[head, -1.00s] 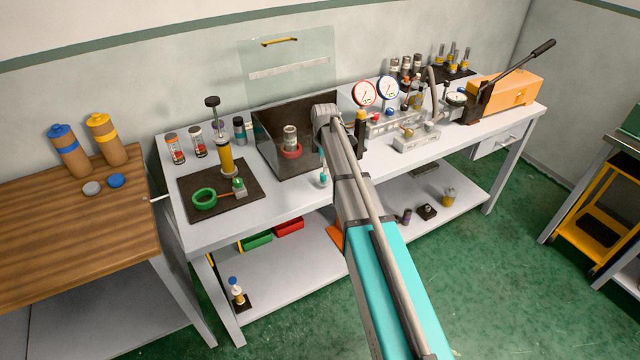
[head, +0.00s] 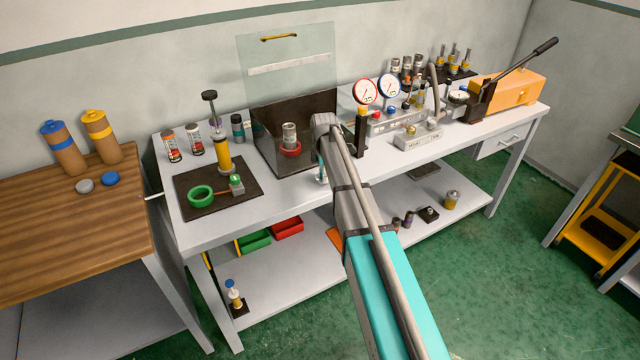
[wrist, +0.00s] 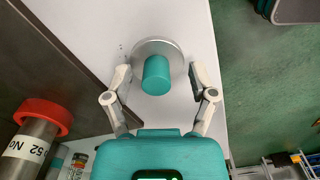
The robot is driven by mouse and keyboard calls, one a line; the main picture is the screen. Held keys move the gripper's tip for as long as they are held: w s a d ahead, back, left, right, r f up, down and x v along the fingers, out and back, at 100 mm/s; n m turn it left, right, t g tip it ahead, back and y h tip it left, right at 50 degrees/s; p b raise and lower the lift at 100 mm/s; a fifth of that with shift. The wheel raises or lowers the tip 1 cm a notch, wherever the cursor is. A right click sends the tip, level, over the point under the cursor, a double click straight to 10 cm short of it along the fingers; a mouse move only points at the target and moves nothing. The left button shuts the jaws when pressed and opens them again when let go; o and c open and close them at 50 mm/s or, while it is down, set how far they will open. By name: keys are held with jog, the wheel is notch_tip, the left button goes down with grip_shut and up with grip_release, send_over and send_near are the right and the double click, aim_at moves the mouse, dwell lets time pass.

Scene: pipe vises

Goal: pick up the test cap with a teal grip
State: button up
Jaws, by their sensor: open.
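The test cap with a teal grip (wrist: 156,76) stands on the light bench top in the wrist view, a round silver disc with a teal cylinder on it. My gripper (wrist: 159,72) is open. Its two pale fingers are on the left and right of the teal grip, with a gap on both sides. In the head view my arm covers most of the gripper, and only a small teal and silver patch shows near the bench's front edge, so I cannot tell the cap apart there.
A dark test box (head: 270,155) with a clear raised lid stands just left of my arm. In it a grey pipe (head: 289,134) sits in a red ring (wrist: 45,115). A dark mat (head: 218,206) with a green ring lies farther left. Gauges (head: 367,91) stand right of my arm.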

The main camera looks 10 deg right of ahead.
dwell(0.5)
grip_shut()
